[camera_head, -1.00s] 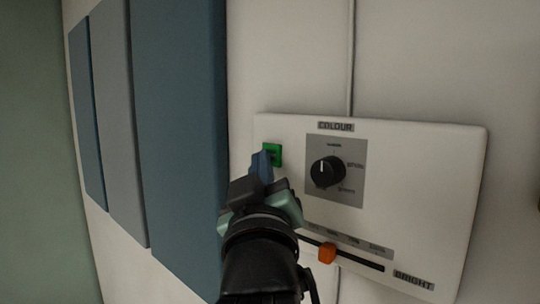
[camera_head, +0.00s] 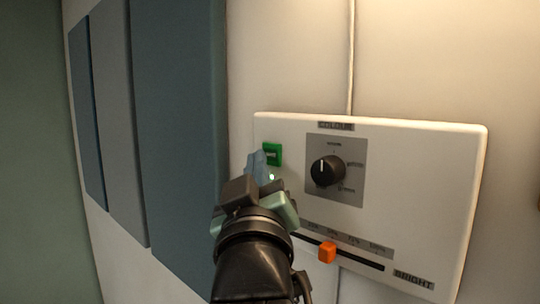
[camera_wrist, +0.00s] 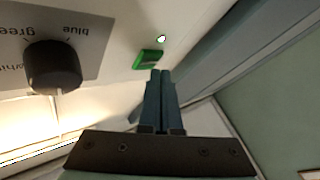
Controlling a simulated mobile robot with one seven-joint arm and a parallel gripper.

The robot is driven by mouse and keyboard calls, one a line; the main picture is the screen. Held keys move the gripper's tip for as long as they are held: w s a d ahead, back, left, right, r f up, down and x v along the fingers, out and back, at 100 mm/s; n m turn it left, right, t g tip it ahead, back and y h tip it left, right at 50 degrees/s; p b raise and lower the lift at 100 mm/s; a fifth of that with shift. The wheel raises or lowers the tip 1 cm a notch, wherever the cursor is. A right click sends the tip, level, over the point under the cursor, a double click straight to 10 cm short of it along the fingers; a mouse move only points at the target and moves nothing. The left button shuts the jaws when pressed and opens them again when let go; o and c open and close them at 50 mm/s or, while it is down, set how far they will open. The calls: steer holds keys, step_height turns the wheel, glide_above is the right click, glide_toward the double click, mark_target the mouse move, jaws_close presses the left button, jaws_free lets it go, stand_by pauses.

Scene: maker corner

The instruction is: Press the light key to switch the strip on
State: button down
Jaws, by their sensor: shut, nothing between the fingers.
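The green light key (camera_head: 272,154) is at the upper left of the white control panel (camera_head: 420,170). It also shows in the wrist view (camera_wrist: 148,59), just beyond my fingertips. A small lit dot (camera_wrist: 161,38) shows beside the key. My gripper (camera_head: 258,160) is shut and empty, its blue-grey fingertips just left of the key in the head view. In the wrist view the fingers (camera_wrist: 160,75) end just short of the key, with a small gap seeming to show. Warm light falls on the wall from above; the strip itself is out of view.
A black colour knob (camera_head: 327,170) on a grey plate is right of the key. An orange slider (camera_head: 327,252) sits in a slot below it. Blue and grey wall panels (camera_head: 178,140) stand close on the left. A cable (camera_head: 350,60) runs up the wall.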

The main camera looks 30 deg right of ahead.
steer(key=shift+a, duration=0.15)
steer(key=a, duration=0.1)
steer(key=s+a, duration=0.1)
steer(key=a, duration=0.1)
steer(key=s+a, duration=0.1)
steer(key=a, duration=0.1)
steer(key=shift+a, duration=0.2)
stand_by(0.7)
